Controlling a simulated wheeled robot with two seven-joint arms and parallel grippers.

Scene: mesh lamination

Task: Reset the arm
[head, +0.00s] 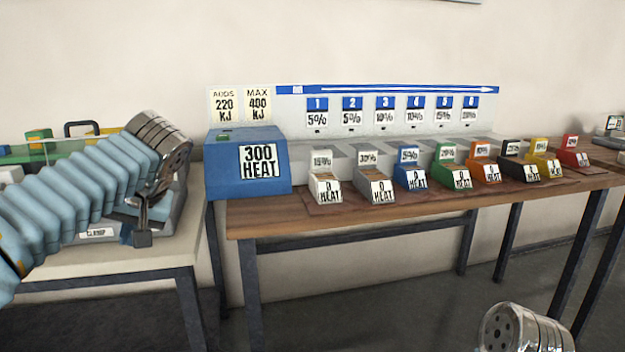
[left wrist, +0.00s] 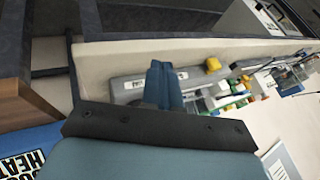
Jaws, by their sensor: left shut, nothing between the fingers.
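My left arm reaches in from the left in the head view. Its gripper (head: 142,237) hangs below the silver wrist, in front of the grey machine on the left table (head: 130,262). In the left wrist view the blue fingers of this gripper (left wrist: 164,68) are together with nothing between them. Of my right arm only a silver wrist part shows at the lower right of the head view; its fingers are out of sight.
A wooden table (head: 340,220) carries a blue box marked 300 HEAT (head: 248,188) and a row of several coloured, labelled blocks. A numbered board (head: 388,107) stands behind them. My left arm hides part of the left table. Floor (head: 400,310) in front is clear.

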